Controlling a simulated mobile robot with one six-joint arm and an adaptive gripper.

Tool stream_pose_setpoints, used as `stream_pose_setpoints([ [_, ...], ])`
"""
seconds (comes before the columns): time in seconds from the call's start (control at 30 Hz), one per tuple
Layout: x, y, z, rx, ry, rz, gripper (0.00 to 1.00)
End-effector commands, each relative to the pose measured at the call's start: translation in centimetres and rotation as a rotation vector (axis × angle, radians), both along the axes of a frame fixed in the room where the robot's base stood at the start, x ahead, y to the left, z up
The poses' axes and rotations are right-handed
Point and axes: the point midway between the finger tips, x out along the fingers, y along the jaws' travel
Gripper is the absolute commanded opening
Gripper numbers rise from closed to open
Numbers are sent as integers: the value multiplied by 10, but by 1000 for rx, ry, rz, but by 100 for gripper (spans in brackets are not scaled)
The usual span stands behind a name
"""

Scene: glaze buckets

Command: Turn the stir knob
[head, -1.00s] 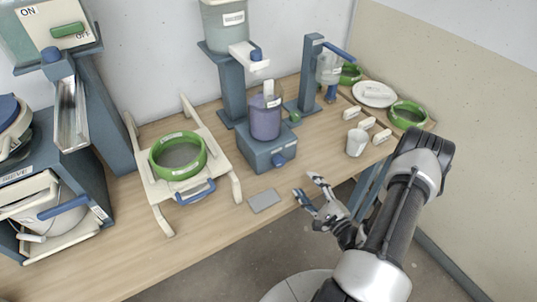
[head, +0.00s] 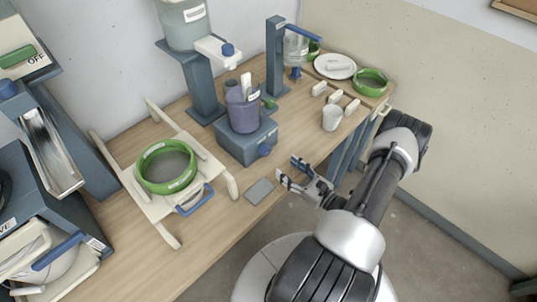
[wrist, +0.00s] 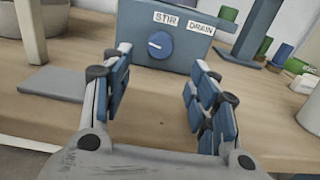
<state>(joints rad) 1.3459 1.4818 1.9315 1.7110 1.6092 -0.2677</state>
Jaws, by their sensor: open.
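The stir knob (wrist: 160,45) is a round blue dial with a pale pointer mark, on the front of a blue-grey box (wrist: 190,60) with labels reading STIR and DRAIN. In the head view the knob (head: 264,150) faces the table's front edge. A purple bucket (head: 243,115) stands on the box. My gripper (head: 287,170) is in front of the knob, apart from it, near the table's front edge. In the wrist view my gripper (wrist: 160,95) is open and empty, with the knob beyond and between its blue-padded fingers.
A grey flat pad (head: 259,191) lies on the table left of my gripper. A white cup (head: 332,118) stands to the right. A cream rack (head: 128,178) with a green-rimmed sieve (head: 166,187) stands to the left. Bare wood lies before the box.

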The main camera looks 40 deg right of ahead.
Motion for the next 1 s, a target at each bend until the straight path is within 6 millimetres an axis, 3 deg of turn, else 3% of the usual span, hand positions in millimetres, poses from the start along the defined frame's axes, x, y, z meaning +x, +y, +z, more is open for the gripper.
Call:
stream_pose_setpoints([
  [0.2, 49, 6, -1, -4, -2, 6, 54],
  [0.43, 86, 7, -1, -2, -1, 2, 54],
  [0.6, 97, 8, 0, -2, -1, 0, 54],
  [0.9, 99, 8, 1, -1, -1, -1, 54],
  [1.0, 99, 8, 1, -1, -1, -1, 48],
])
